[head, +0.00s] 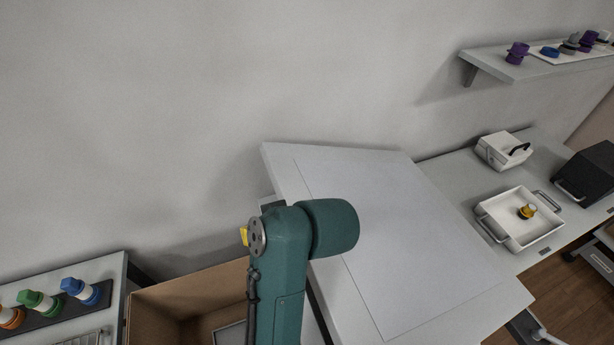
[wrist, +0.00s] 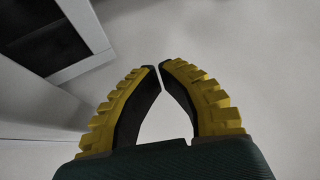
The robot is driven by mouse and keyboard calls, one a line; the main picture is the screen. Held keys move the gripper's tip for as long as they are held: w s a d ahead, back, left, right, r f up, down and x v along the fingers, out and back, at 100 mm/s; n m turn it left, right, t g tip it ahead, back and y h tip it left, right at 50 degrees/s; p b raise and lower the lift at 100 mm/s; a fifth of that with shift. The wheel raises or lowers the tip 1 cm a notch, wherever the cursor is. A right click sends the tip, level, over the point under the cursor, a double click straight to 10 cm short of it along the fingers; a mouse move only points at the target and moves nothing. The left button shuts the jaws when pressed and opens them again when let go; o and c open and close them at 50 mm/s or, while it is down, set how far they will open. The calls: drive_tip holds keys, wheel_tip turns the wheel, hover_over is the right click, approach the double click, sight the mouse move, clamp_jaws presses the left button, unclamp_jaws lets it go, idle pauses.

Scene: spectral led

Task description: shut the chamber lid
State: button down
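No part is clearly marked as the chamber. A white box (head: 504,150) with a black handle on its top stands on the bench at the right, and its top looks closed. A dark box (head: 588,175) with a light bar handle stands at the far right edge, partly cut off. I cannot tell which of them is the chamber. My gripper (wrist: 158,66) has yellow ribbed fingers with dark inner pads. Its tips nearly meet and nothing is between them. In the head view my green arm hides most of it, well left of both boxes.
A white tray (head: 493,229) with a small yellow-and-dark part (head: 526,211) sits on the bench. A large pale panel (head: 390,250) lies mid-view. An open cardboard box (head: 165,300) and a rack of coloured parts (head: 45,306) are left. A wall shelf (head: 530,68) is upper right.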

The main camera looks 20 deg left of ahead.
drive_tip(key=w+d+r+m+t+p, duration=0.35)
drive_tip(key=d+r+p, duration=0.35)
drive_tip(key=d+r, duration=0.7)
drive_tip(key=shift+n+g+y, duration=0.3)
drive_tip(key=shift+n+g, duration=0.05)
drive_tip(key=shift+g, duration=0.1)
drive_tip(key=x, duration=0.6)
drive_tip(key=d+x, duration=0.1)
drive_tip(key=x, duration=0.3)
drive_tip(key=shift+w+f+p, duration=0.25)
drive_tip(key=shift+f+p, duration=0.1)
drive_tip(key=shift+p, duration=0.05)
drive_tip(key=f, duration=0.2)
drive_tip(key=shift+s+a+f, duration=0.3)
drive_tip(key=shift+s+a, duration=0.05)
drive_tip(key=shift+a, duration=0.05)
drive_tip(key=shift+s+a+f, duration=0.1)
drive_tip(key=shift+a+f, duration=0.05)
drive_tip(key=shift+f, duration=0.5)
